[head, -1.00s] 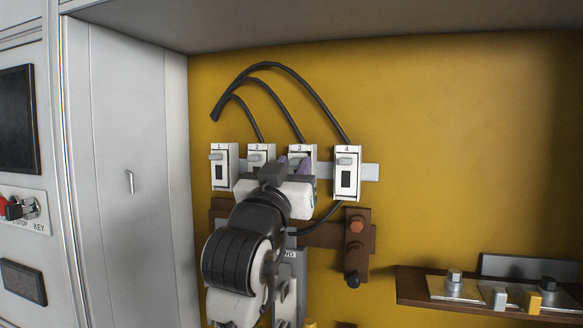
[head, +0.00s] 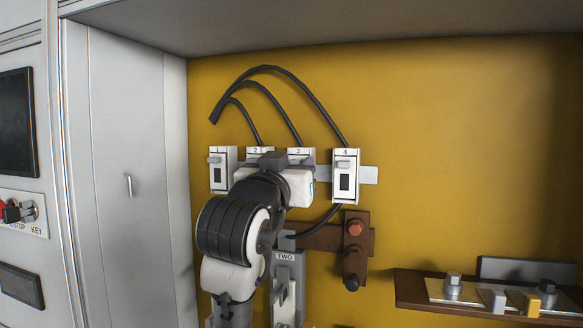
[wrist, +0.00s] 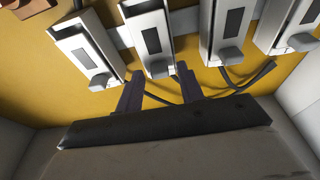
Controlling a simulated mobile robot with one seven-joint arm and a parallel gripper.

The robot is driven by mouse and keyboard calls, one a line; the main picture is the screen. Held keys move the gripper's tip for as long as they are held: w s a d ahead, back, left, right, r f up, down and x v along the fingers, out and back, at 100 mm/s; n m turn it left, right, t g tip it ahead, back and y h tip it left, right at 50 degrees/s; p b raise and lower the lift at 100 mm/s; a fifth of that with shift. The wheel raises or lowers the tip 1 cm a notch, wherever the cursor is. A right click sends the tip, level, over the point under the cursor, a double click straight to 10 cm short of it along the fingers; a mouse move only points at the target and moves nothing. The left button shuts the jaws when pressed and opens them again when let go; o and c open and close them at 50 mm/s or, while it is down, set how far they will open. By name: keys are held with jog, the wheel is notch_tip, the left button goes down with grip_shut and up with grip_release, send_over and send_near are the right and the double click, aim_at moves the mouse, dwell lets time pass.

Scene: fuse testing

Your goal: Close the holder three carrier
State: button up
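Holder three (head: 301,154) is a white fuse holder on the rail, with a "3" on top. In the head view its lower part is hidden behind my gripper and arm. In the wrist view, which looks inverted, holder three (wrist: 149,38) is second from the left, with a grey carrier handle (wrist: 160,69) sticking out. My gripper (wrist: 159,72) is open, with its two dark purple fingers apart, one on each side of that handle. I cannot tell whether a finger touches it. The fingers are hidden in the head view.
Holder four (head: 345,176) stands close on the right; holders two (head: 258,154) and one (head: 219,170) are on the left. Black cables (head: 270,67) arch above. A brown bracket with bolts (head: 355,230) is below right. A shelf with terminals (head: 400,286) is at lower right.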

jog(key=shift+s, duration=0.1)
jog(key=b+v, duration=0.5)
jog(key=v, duration=0.8)
jog(key=shift+s+a+f+b, duration=0.1)
jog(key=shift+s+b, duration=0.2)
jog(key=shift+s, duration=0.05)
